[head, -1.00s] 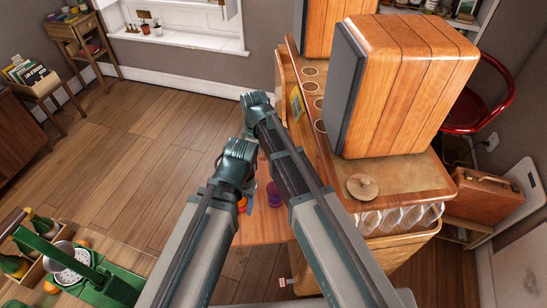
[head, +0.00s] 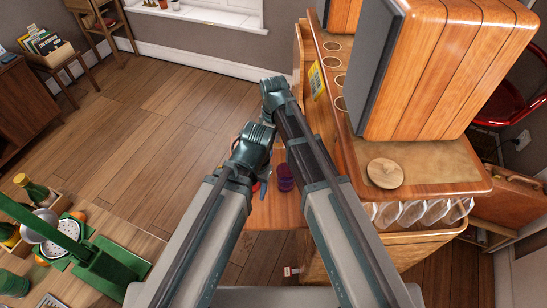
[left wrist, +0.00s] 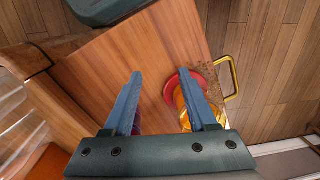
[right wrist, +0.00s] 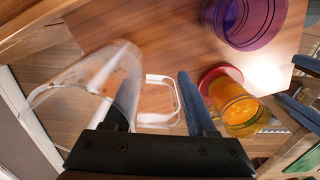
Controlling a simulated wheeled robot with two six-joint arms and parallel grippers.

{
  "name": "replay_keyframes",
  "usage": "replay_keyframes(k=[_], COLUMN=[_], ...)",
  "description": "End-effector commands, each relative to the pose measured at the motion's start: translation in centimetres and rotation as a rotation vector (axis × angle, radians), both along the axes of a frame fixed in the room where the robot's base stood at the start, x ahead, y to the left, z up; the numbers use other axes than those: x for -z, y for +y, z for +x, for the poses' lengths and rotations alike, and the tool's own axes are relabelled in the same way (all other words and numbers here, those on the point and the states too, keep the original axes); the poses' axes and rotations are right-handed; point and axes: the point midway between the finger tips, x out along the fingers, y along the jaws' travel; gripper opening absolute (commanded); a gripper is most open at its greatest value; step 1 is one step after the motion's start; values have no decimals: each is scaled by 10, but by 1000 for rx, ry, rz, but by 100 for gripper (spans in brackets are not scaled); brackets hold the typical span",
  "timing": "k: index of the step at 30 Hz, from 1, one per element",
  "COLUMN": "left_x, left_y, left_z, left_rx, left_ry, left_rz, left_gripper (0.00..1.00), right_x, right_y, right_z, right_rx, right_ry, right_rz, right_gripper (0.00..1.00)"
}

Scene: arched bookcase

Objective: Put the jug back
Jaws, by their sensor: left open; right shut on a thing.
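In the right wrist view my right gripper (right wrist: 155,100) is shut on a clear see-through jug (right wrist: 88,80). The jug is tilted, and its pale loop handle (right wrist: 158,80) shows between the blue fingers. My left gripper (left wrist: 160,80) is open with nothing between its fingers, above a wooden flap. In the head view both arms reach over the flap; the jug is hidden there, and the fingers are mostly hidden behind the wrists.
A purple cup (head: 285,178) stands on the wooden flap (head: 275,212). An amber cup (right wrist: 238,106) with a red rim or base is near it. The cabinet (head: 425,165), with a round wooden lid (head: 385,172) on its top, is at the right. Open floor (head: 160,120) lies left.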

Motion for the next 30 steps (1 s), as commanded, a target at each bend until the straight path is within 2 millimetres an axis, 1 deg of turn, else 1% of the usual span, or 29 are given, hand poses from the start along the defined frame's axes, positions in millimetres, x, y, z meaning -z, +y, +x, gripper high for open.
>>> replay_keyframes(k=[1, 5, 8, 11, 15, 18, 26, 30], left_x=[7, 5, 8, 18, 35, 44, 42, 45], left_y=[0, 0, 0, 0, 0, 0, 0, 0], left_z=[0, 0, 0, 0, 0, 0, 0, 0], left_rx=[0, 0, 0, 0, 0, 1, 1, 1], left_ry=[0, 0, 0, 0, 0, 0, 0, 0], left_rz=[0, 0, 0, 0, 0, 0, 0, 0], left_gripper=[58, 58, 58, 58, 58, 58, 58, 58], right_x=[7, 5, 8, 18, 35, 44, 42, 45], right_y=[0, 0, 0, 0, 0, 0, 0, 0], right_z=[0, 0, 0, 0, 0, 0, 0, 0], right_rx=[0, 0, 0, 0, 0, 0, 0, 0], right_ry=[0, 0, 0, 0, 0, 0, 0, 0], right_rz=[0, 0, 0, 0, 0, 0, 0, 0], right_gripper=[0, 0, 0, 0, 0, 0, 0, 0])
